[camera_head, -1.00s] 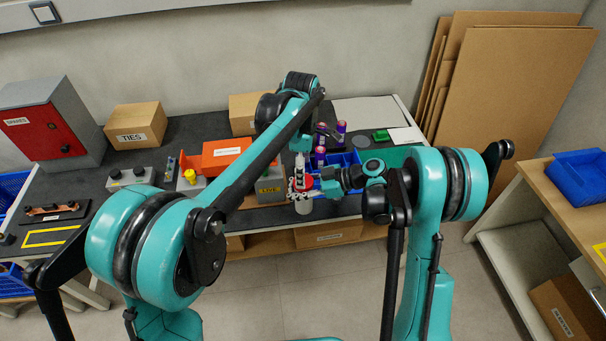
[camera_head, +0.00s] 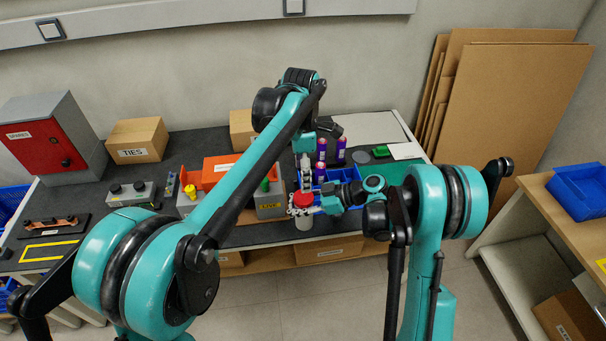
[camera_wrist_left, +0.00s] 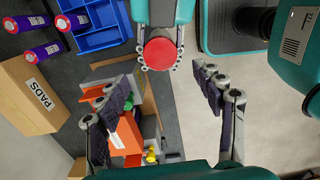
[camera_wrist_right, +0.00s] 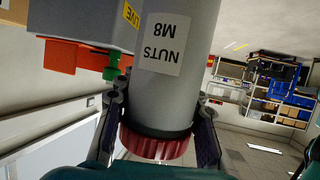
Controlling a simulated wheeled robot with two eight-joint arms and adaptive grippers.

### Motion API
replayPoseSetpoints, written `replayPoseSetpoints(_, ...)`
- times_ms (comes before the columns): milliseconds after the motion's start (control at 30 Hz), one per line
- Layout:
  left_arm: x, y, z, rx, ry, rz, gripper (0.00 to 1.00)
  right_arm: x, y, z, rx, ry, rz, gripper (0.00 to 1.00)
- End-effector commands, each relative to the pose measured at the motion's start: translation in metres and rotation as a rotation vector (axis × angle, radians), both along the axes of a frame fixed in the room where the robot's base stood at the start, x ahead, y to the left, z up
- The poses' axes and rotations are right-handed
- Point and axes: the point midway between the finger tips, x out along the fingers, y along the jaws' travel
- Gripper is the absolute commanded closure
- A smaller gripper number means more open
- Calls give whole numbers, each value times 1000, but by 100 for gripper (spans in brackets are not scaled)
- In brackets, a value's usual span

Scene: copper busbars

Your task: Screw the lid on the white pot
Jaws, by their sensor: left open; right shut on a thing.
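The white pot (camera_head: 305,222), light grey in the render, is near the table's front edge with the red lid (camera_head: 303,199) on top. In the right wrist view the pot (camera_wrist_right: 178,65) carries a "NUTS M8" label, with a dark collar against the ribbed red lid (camera_wrist_right: 157,145). My right gripper (camera_wrist_right: 155,140) is shut on the lid from both sides. The pot's base is hidden, so I cannot tell whether it rests on the table. My left gripper (camera_wrist_left: 165,100) is open and empty; the lid (camera_wrist_left: 160,54) shows ahead of it, apart from its fingers.
A blue bin (camera_head: 340,172) and purple-labelled cylinders (camera_head: 321,149) stand behind the pot. A grey box labelled "LIVE" (camera_head: 270,207) with a green knob and an orange box (camera_head: 217,166) stand to its left. My left forearm crosses over the table.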

Motion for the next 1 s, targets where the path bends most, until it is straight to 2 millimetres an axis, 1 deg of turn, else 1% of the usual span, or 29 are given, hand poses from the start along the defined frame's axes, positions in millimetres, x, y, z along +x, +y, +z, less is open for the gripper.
replayPoseSetpoints(133, 0, 0, -2, 0, 0, -1, 32, 0, 0, 0, 1, 0, 0, 100)
replayPoseSetpoints(233, 0, 0, -9, 0, 0, -2, 32, 0, 0, 0, 1, 0, 0, 100)
replayPoseSetpoints(367, 0, -1, -27, 0, 0, -2, 32, 0, 0, 0, 1, 0, 0, 100)
replayPoseSetpoints(500, 0, -1, -50, 0, 0, -2, 32, 0, 0, 0, 1, 0, 0, 100)
replayPoseSetpoints(700, 0, -1, -73, 0, 0, -2, 32, 0, 0, 0, 1, 0, 0, 100)
replayPoseSetpoints(833, 0, -1, -79, 0, 0, -2, 32, 0, 0, 0, 1, 0, 0, 100)
replayPoseSetpoints(1000, 0, -1, -80, 0, 0, -2, 32, 0, 0, 0, 1, 0, 0, 100)
